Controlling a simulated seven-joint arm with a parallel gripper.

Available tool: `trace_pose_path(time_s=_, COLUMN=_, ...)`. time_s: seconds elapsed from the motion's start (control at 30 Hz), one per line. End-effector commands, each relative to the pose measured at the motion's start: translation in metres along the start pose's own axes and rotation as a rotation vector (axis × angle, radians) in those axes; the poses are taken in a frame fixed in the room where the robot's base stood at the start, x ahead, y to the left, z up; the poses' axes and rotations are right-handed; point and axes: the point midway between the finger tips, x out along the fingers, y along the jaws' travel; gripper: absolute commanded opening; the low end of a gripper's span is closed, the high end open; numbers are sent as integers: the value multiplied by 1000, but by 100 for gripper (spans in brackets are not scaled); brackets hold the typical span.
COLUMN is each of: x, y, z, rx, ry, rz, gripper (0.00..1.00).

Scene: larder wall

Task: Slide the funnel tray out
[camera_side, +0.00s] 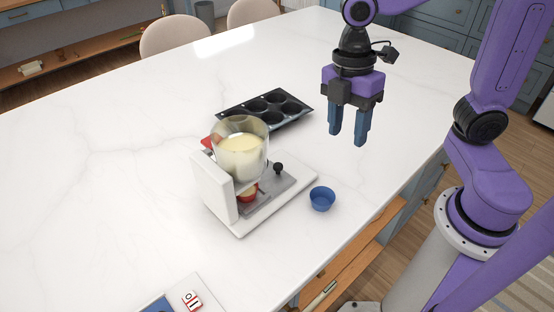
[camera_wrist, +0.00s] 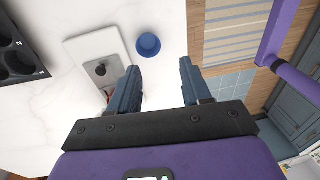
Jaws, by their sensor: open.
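The funnel device (camera_side: 222,192) stands on the counter, with a white upright and base. A clear funnel (camera_side: 240,150) holding pale yellow contents sits at its top. Below it a grey tray (camera_side: 280,187) with a black knob (camera_side: 278,168) lies on the base; something red is partly visible under the funnel. In the wrist view the grey tray (camera_wrist: 104,72) and black knob (camera_wrist: 101,69) show at the upper left, partly cut off by a finger. My gripper (camera_side: 347,138) is open and empty, above the counter to the right of the device. Its fingers (camera_wrist: 157,82) point down.
A blue cup (camera_side: 322,199) stands right of the device and also shows in the wrist view (camera_wrist: 149,45). A dark muffin tin (camera_side: 265,108) lies behind it. A box labelled oil (camera_side: 192,300) is at the front. The counter's right edge is near the cup.

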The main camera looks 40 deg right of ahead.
Motion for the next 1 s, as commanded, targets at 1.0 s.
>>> trace_pose_path(time_s=1.0, x=-19, y=168, z=-12, rx=-807, ry=269, rz=-56, gripper=48)
